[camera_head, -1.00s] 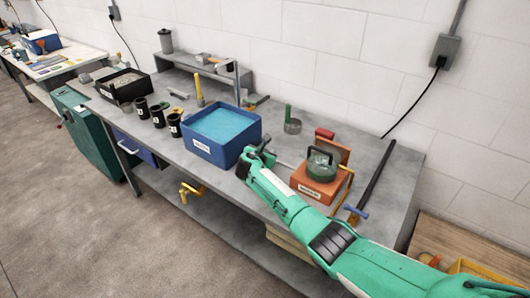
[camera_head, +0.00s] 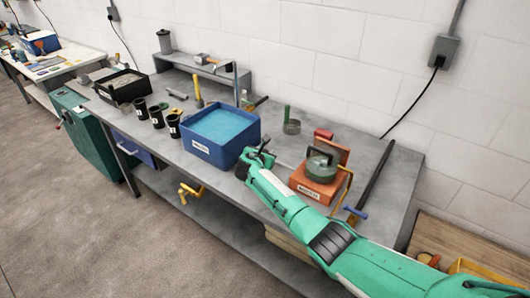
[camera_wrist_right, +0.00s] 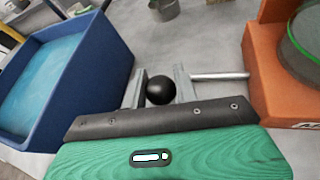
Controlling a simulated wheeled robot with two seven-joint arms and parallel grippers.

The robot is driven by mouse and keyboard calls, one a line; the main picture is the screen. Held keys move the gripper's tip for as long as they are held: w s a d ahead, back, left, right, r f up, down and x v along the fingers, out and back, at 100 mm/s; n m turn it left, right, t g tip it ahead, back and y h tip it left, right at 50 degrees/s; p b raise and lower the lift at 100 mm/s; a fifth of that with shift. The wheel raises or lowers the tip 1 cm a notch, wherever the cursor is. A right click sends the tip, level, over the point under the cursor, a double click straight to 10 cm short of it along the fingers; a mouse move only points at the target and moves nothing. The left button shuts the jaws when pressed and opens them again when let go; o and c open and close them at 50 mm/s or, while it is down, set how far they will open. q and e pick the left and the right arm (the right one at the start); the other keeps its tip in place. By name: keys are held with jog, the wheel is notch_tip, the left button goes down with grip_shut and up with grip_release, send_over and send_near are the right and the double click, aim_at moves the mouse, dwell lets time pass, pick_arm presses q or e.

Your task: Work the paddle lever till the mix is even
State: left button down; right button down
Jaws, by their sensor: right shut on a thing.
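An orange mixer box (camera_head: 318,189) with a round green-grey vessel (camera_head: 321,165) and a black handle on top stands on the bench. Its left part also shows in the right wrist view (camera_wrist_right: 270,82). A metal lever rod (camera_wrist_right: 220,76) runs from the box's side to a black ball knob (camera_wrist_right: 161,91). My right gripper (camera_wrist_right: 160,92) has its two fingers on either side of the knob and is shut on it. In the head view, this gripper (camera_head: 260,157) is between the blue tub and the mixer. My left gripper is out of view.
A blue tub (camera_head: 208,149) of blue material stands close left of my right gripper. Black cups (camera_head: 157,117) and a black tray (camera_head: 124,96) are further left. A metal cup (camera_head: 291,127) stands behind. A long dark bar (camera_head: 376,178) lies to the right.

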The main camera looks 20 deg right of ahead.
jog(key=shift+s+d+f, duration=0.2)
jog(key=shift+s+f, duration=0.05)
jog(key=shift+f, duration=0.35)
jog(key=c, duration=1.1)
grip_release()
jog(key=shift+d, duration=0.1)
jog(key=shift+w+r, duration=0.1)
jog(key=shift+w, duration=0.05)
jog(key=shift+r, duration=0.1)
jog(key=shift+r, duration=0.1)
jog(key=shift+s+a+r, duration=0.2)
jog(key=shift+s+a, duration=0.2)
jog(key=shift+a, duration=0.1)
jog(key=b+v, duration=0.1)
jog(key=v, duration=1.1)
jog(key=shift+s, duration=0.2)
jog(key=shift+r, duration=0.15)
